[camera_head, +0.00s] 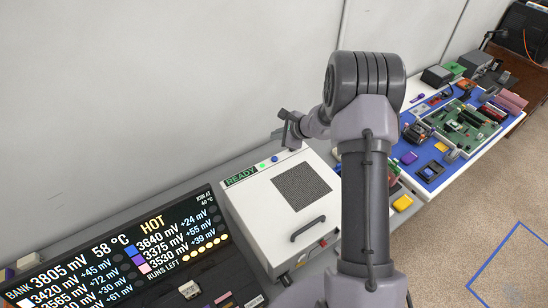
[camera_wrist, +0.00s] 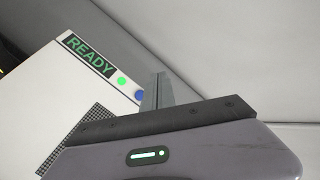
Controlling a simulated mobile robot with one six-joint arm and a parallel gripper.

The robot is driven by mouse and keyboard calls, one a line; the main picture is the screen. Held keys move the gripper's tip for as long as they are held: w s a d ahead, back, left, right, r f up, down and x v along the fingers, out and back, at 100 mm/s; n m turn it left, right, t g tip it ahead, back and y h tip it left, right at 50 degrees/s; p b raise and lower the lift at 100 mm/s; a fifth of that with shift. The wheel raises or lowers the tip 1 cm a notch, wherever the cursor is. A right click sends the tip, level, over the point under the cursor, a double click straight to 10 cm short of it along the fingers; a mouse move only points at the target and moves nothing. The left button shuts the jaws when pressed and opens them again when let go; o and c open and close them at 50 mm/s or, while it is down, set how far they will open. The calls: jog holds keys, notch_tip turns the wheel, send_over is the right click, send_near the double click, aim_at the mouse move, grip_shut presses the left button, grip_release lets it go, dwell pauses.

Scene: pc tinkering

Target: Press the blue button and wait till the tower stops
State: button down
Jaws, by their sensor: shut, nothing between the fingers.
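The tower is not clearly identifiable; a white box (camera_head: 255,200) with a READY display (camera_head: 241,176) stands in the middle of the head view. A blue button (camera_head: 275,159) sits on its back edge, beside a green light (camera_head: 262,165). In the wrist view the blue button (camera_wrist: 140,95) shows just left of my fingers, partly hidden by them, with the green light (camera_wrist: 121,81) further left. My gripper (camera_head: 287,120) is shut and empty, close to the button at the box's back edge. I cannot tell whether the fingers touch the button.
The box has a dark mesh grille (camera_head: 301,186) and a handle (camera_head: 307,229) on top. A black screen (camera_head: 120,255) reading HOT and 58 °C is at lower left. A blue mat (camera_head: 432,172) with electronics lies at right. A pale wall (camera_head: 150,80) stands behind.

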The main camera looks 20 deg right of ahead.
jog(key=b, duration=0.5)
send_over(276, 159)
notch_tip(276, 159, down, 8)
jog(key=shift+s+d+r, duration=0.1)
jog(key=shift+f+b, duration=0.4)
dwell(1.3)
jog(key=shift+f+b, duration=0.4)
jog(key=shift+b, duration=0.35)
jog(key=shift+f+b, duration=0.4)
jog(key=shift+b, duration=0.15)
dwell(0.4)
jog(key=shift+r, duration=0.1)
jog(key=shift+r+p, duration=0.4)
jog(key=shift+r, duration=0.35)
